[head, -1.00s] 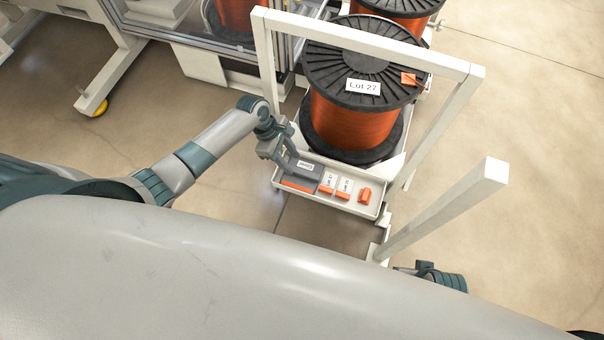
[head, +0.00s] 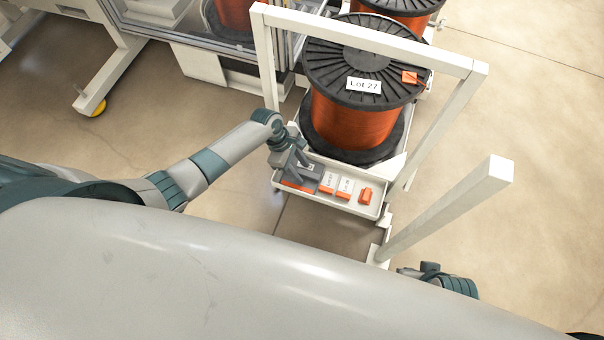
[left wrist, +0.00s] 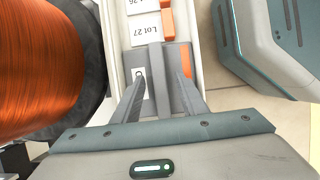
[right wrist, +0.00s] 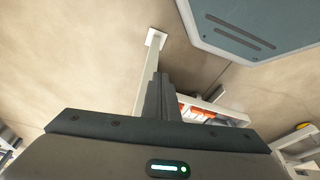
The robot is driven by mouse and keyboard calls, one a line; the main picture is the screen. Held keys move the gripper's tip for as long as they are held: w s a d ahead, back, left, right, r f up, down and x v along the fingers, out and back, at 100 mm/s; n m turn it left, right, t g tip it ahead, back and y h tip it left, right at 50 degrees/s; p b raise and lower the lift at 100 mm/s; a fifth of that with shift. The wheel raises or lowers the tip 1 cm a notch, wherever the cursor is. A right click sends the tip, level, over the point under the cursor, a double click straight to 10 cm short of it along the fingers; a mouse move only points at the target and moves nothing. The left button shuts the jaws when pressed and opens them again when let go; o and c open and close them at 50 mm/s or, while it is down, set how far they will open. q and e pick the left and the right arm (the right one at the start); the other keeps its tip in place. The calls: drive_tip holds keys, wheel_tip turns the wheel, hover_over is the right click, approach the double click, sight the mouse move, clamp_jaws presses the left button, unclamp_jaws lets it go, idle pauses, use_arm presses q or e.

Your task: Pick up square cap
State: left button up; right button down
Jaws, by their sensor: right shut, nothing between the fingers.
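I cannot make out for sure which piece is the square cap. A small orange block (head: 365,195) lies at the right end of the white tray (head: 356,210). A grey block with an orange edge (left wrist: 179,58) lies at the tray's left end, partly hidden by my left gripper in the head view. My left gripper (head: 304,166) is over that end. In the left wrist view, the left gripper (left wrist: 160,80) is open, its fingers apart over the grey block; contact cannot be told. My right gripper (right wrist: 161,82) is shut and empty, away from the tray.
Two white lot labels with orange ends (head: 336,186) lie mid-tray. A copper wire spool (head: 350,120) stands behind the tray under a white frame (head: 370,38). A white post (head: 445,210) rises at the right. The floor at the right is clear.

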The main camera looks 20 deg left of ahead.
sight(301, 171)
use_arm(q)
clamp_jaws()
drive_tip(key=shift+r, duration=0.1)
